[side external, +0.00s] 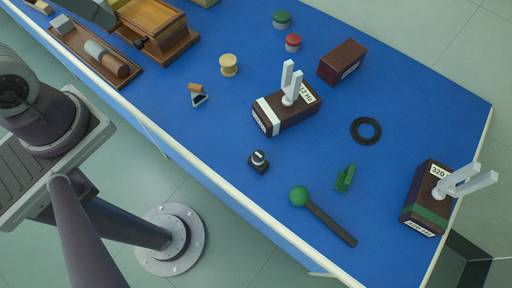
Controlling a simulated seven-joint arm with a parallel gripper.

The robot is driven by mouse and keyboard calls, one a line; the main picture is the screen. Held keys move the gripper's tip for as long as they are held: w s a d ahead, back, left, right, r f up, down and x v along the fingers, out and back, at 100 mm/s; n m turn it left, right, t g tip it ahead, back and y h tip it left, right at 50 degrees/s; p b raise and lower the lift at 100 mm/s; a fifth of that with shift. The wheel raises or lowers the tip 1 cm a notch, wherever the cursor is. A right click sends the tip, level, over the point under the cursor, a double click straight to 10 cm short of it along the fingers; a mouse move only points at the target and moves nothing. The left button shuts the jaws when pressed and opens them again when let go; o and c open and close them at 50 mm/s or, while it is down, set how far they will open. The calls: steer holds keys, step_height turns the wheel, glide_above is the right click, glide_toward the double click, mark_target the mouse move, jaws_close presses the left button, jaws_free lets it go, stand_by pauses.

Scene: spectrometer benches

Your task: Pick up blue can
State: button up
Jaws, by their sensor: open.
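I see no blue can in the side external view. Two small round can-like things stand at the back of the blue bench top: one with a green top (282,19) and one with a red top (293,43). My gripper is not in view; only part of what looks like my arm shows at the left edge, beside the bench.
The blue bench (225,130) holds two fork-topped dark boxes (283,115) (425,205), a plain brown box (342,62), a black ring (366,131), a green-headed mallet (325,217), a yellow spool (229,65) and wooden apparatus (155,30). Its right back is clear.

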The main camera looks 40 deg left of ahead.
step_height(320, 180, up, 4)
steer(key=n+g+h, duration=0.7)
steer(key=n+h, duration=0.7)
steer(key=n, duration=0.3)
glide_above(250, 153)
steer(key=s+a, duration=0.1)
steer(key=a, duration=0.4)
steer(key=f, duration=2.9)
steer(key=shift+a, duration=0.2)
steer(key=shift+y, duration=0.3)
steer(key=x, duration=0.6)
steer(key=shift+w+d, duration=0.2)
steer(key=shift+d, duration=0.25)
steer(key=shift+d+f, duration=0.15)
jaws_close()
